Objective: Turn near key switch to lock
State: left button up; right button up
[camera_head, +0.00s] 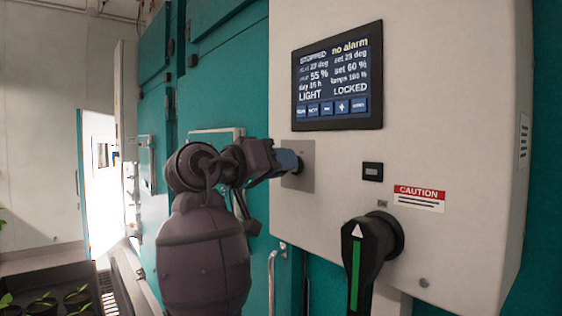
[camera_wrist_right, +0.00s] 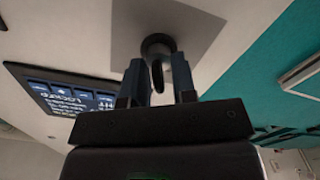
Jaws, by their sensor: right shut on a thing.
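The key switch sits on a grey square plate (camera_head: 303,166) on the white control box, below the display. My right gripper (camera_head: 292,162) reaches it from the left and covers most of the switch in the head view. In the right wrist view, the dark round key switch (camera_wrist_right: 158,45) shows on its plate, with the key between the two fingers of my right gripper (camera_wrist_right: 158,80). The gripper is shut on the key. The display (camera_head: 337,77) reads STOPPED, no alarm, LIGHT and LOCKED. My left gripper is not in view.
A large black rotary handle (camera_head: 371,250) with a green stripe sticks out at the lower right of the white box (camera_head: 455,110). A red CAUTION label (camera_head: 419,193) is above it. Teal chamber doors (camera_head: 230,75) stand behind my arm. Potted plants (camera_head: 42,303) are at lower left.

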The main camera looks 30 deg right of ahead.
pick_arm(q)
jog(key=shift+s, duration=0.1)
pick_arm(e)
jog(key=shift+n, duration=0.3)
jog(key=o, duration=0.6)
pick_arm(q)
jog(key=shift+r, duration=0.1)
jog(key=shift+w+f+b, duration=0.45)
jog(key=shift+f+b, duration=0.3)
jog(key=shift+b, duration=0.4)
pick_arm(e)
jog(key=a, duration=1)
jog(key=shift+s+a, duration=0.4)
